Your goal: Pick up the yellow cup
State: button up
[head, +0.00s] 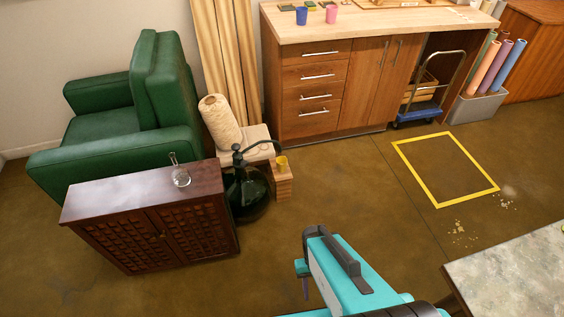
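The yellow cup (282,162) is small and stands on top of a narrow wooden block stack (283,184), left of the picture's middle. It sits just right of a dark round glass bottle with a black spout. My gripper (304,277) is at the lower middle, in front of and well apart from the cup, on my teal arm. The gripper is seen from behind and above, and the arm hides most of its fingers. I cannot tell whether it is open or shut.
The dark glass bottle (247,193) and a dark wooden cabinet (150,218) with a glass flask (180,177) stand left of the cup. Blue (301,15) and pink (331,14) cups are on the back counter. A pale table (515,275) is at lower right. Open floor lies between.

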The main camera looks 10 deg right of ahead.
notch_tip(320, 180, up, 11)
jog(key=p, duration=0.9)
jog(key=shift+f, duration=0.15)
jog(key=shift+c, duration=1)
jog(key=shift+s, duration=0.1)
